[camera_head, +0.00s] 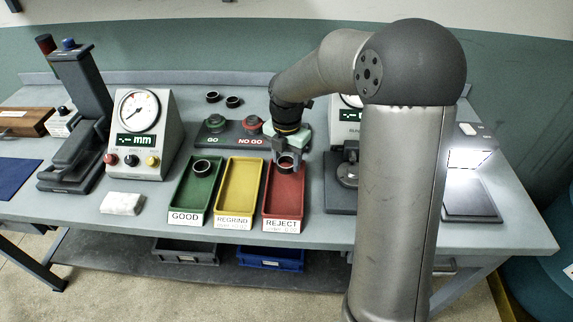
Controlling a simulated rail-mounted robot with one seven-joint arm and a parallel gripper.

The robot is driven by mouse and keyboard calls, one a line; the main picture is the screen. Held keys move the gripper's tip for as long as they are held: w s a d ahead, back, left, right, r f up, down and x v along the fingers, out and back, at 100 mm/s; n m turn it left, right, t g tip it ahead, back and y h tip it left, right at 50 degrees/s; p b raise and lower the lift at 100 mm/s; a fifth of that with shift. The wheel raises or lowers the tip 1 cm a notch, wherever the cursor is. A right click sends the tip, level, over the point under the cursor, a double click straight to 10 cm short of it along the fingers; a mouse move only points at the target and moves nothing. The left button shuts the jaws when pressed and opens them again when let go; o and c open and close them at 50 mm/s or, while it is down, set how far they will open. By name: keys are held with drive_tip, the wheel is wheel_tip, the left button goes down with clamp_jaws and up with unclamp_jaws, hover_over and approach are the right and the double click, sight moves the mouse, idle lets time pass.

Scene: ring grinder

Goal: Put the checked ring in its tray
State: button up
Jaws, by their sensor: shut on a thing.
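My gripper (287,158) is shut on a dark metal ring (286,161) over the far end of the red REJECT tray (285,204). I cannot tell whether the ring touches the tray floor. The green GOOD tray (182,204) stands at the left with another dark ring (202,167) lying at its far end. The yellow REGRIND tray (239,192) between them is empty.
Behind the trays is a GO / NO GO gauge block (226,139), with two loose rings (233,101) beyond it. A dial gauge box (145,130) stands left, near a white cloth (122,204). A lit lamp (470,159) stands right. My arm hides part of the bench.

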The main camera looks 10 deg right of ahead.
drive_tip(key=shift+w+f, duration=0.25)
drive_tip(key=shift+f, duration=1.55)
drive_tip(key=shift+f, duration=0.2)
drive_tip(key=o, duration=0.9)
drive_tip(key=shift+c, duration=0.2)
drive_tip(key=shift+r, duration=0.1)
